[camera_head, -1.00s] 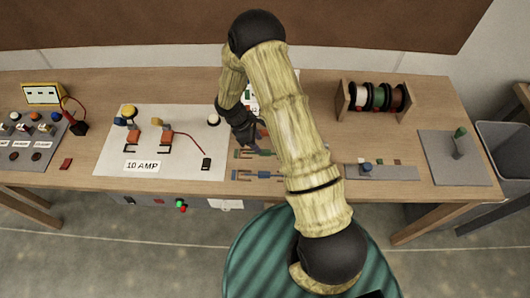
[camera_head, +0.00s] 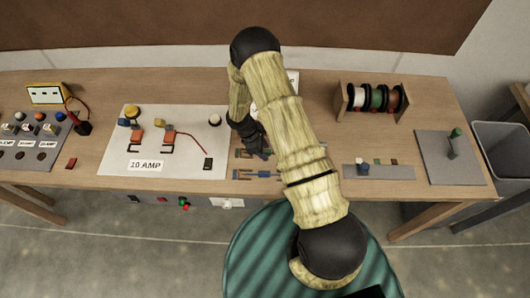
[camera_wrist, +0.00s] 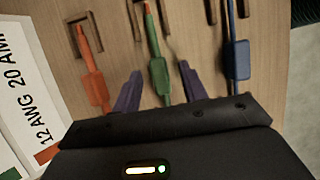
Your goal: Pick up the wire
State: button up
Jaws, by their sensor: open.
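Three wires with flat tabs lie side by side in the wrist view: an orange one (camera_wrist: 97,88), a green one (camera_wrist: 158,74) and a blue one (camera_wrist: 237,57). My gripper (camera_wrist: 160,85) is open, with its purple fingers on either side of the green wire's tab and nothing clamped. I cannot tell how far above the wood the fingertips are. In the head view my gripper (camera_head: 260,150) is over the front middle of the bench, largely hiding the green wire. The blue wire (camera_head: 252,174) lies nearer the bench's front edge.
A white "10 AMP" board (camera_head: 120,155) lies left on the wooden bench (camera_head: 310,178). A spool rack (camera_head: 372,101) stands at back right. A grey strip (camera_head: 378,172) and grey plate (camera_head: 448,170) lie right. A "12 AWG 20 AMP" card (camera_wrist: 20,90) lies beside the orange wire.

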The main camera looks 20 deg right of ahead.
jog(key=shift+c, duration=0.2)
grip_shut()
jog(key=shift+r, duration=0.1)
notch_tip(320, 180, up, 9)
jog(key=b, duration=0.3)
jog(key=shift+r, duration=0.4)
